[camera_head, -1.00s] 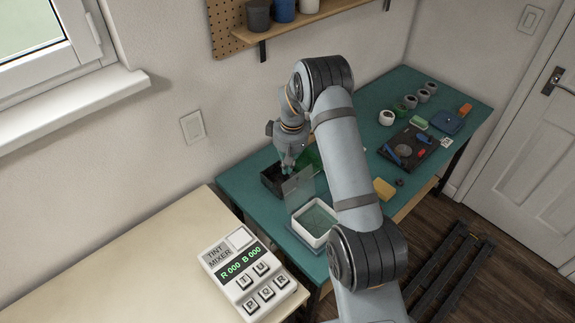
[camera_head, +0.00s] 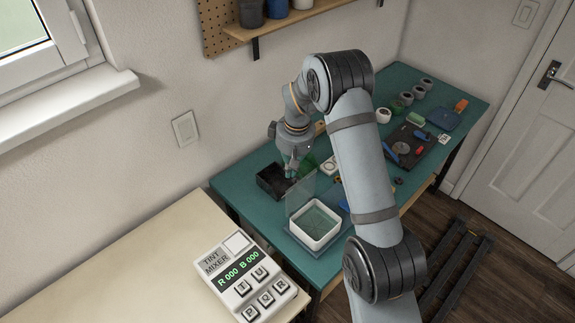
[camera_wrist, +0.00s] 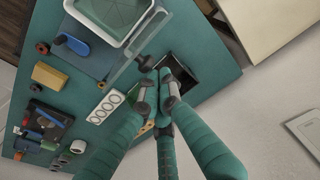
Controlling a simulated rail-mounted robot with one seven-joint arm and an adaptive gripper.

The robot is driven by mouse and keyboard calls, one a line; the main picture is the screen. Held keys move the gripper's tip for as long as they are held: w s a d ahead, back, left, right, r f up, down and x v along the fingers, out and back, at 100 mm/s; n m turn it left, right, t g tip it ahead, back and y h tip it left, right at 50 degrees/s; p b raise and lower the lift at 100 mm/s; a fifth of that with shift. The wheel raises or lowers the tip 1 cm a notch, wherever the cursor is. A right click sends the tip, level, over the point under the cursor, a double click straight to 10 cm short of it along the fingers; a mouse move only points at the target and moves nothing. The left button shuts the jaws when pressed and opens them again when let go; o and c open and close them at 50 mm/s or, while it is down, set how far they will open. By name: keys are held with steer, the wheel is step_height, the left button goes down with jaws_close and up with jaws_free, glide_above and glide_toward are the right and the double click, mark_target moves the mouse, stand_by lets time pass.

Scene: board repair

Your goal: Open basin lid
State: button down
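The basin (camera_head: 318,236) is a white square tub holding greenish liquid, at the near side of the teal bench. Its clear lid (camera_head: 302,194) stands raised, roughly upright, along the basin's back-left side, leaving the top uncovered. In the wrist view the basin (camera_wrist: 72,8) is at the top and the lid (camera_wrist: 138,47) shows nearly edge-on, with a dark knob (camera_wrist: 143,61) beside it. My gripper (camera_head: 291,174) is just behind the lid. In the wrist view my gripper's (camera_wrist: 159,77) fingertips are close together beside the knob; whether they touch or grip it is unclear.
A black open box (camera_head: 270,181) stands left of my gripper. A white strip with round holes (camera_wrist: 107,102) and a yellow block (camera_wrist: 49,76) lie on the bench. The tint mixer (camera_head: 245,280) is on the cream table at the front left.

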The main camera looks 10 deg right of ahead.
step_height(320, 180, up, 10)
steer(key=b, duration=0.1)
steer(key=shift+w+f, duration=0.2)
steer(key=shift+f, duration=0.05)
stand_by(0.4)
steer(key=shift+w+a+f, duration=0.1)
steer(key=shift+a, duration=0.05)
